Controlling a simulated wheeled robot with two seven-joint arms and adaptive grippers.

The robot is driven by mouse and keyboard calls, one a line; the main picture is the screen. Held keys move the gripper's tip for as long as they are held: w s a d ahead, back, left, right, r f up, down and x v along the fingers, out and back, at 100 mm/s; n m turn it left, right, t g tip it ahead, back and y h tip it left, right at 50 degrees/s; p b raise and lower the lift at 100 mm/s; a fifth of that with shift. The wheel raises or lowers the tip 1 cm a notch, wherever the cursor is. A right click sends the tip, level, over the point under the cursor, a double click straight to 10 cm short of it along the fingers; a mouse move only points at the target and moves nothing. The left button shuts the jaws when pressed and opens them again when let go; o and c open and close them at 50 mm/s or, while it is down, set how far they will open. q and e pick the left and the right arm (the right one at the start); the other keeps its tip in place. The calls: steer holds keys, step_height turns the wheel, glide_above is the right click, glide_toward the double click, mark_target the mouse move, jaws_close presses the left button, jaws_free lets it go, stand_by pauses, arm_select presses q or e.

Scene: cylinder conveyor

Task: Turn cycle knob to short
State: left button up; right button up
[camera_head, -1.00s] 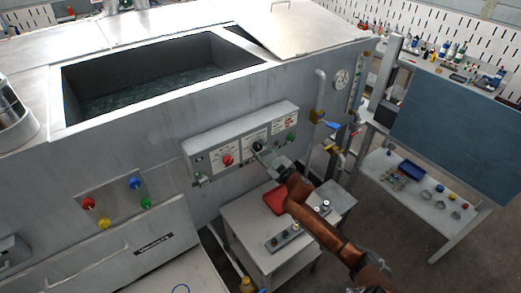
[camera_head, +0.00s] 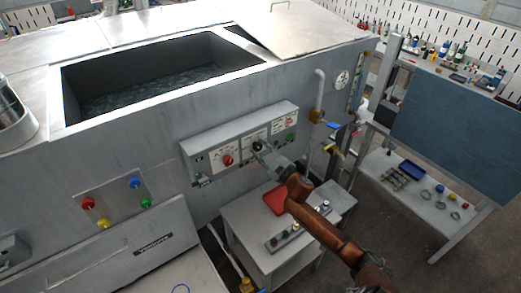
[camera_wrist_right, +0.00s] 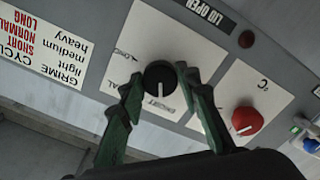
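The black cycle knob (camera_wrist_right: 160,77) sits on a white label plate in the right wrist view. Its white pointer line points down in that view, towards the upside-down word SHORT. In the head view the knob (camera_head: 258,146) is on the grey control panel (camera_head: 230,136). My right gripper (camera_wrist_right: 160,85) has its green fingers on either side of the knob, with narrow gaps showing; contact is hard to judge. In the head view my right gripper (camera_head: 268,156) is at the panel front. My left gripper is out of view.
A red knob (camera_wrist_right: 247,120) is beside the cycle knob, and a dark red lamp (camera_wrist_right: 246,39) is near the LID OPEN label. Below the panel, a small table (camera_head: 240,217) holds a red object (camera_head: 275,200). A blue-handled valve (camera_head: 331,125) and pipe are to the right.

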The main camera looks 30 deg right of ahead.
steer(key=o, duration=0.4)
steer(key=shift+s, duration=0.1)
steer(key=s, duration=0.8)
steer(key=s+d, duration=0.1)
steer(key=s, duration=0.2)
steer(key=shift+s, duration=0.4)
steer(key=shift+f, duration=0.1)
